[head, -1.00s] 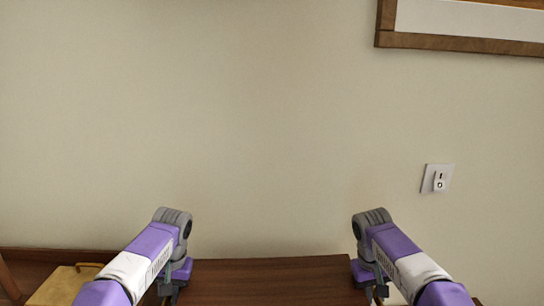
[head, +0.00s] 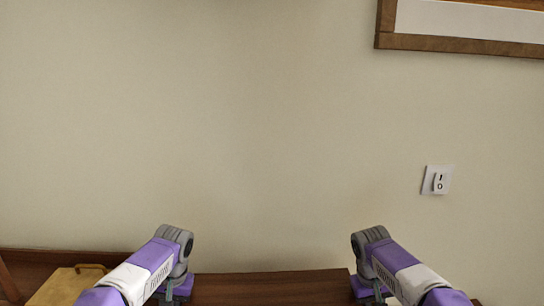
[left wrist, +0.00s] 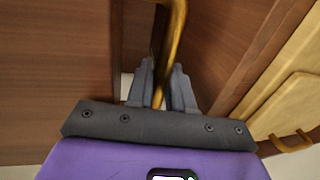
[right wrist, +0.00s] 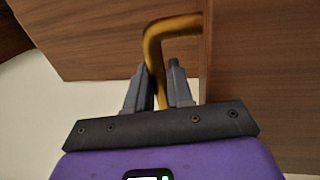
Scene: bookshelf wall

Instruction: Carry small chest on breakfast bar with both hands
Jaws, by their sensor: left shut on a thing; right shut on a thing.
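The small chest is dark brown wood (head: 270,287); only its top shows, at the bottom middle of the head view between my two arms. Its sides fill the left of the left wrist view (left wrist: 50,75) and the right of the right wrist view (right wrist: 262,60). My left gripper (left wrist: 160,78) is shut on a brass handle (left wrist: 176,30) at one end. My right gripper (right wrist: 160,78) is shut on the brass handle (right wrist: 168,28) at the other end. The fingertips are hidden in the head view. Whether the chest's underside touches anything is hidden.
A yellowish flat item with a handle (head: 62,287) lies on a brown wooden surface (head: 40,263) at the lower left, close to my left arm. A plain wall stands behind, with a switch (head: 437,180) and a framed picture (head: 460,42) at right.

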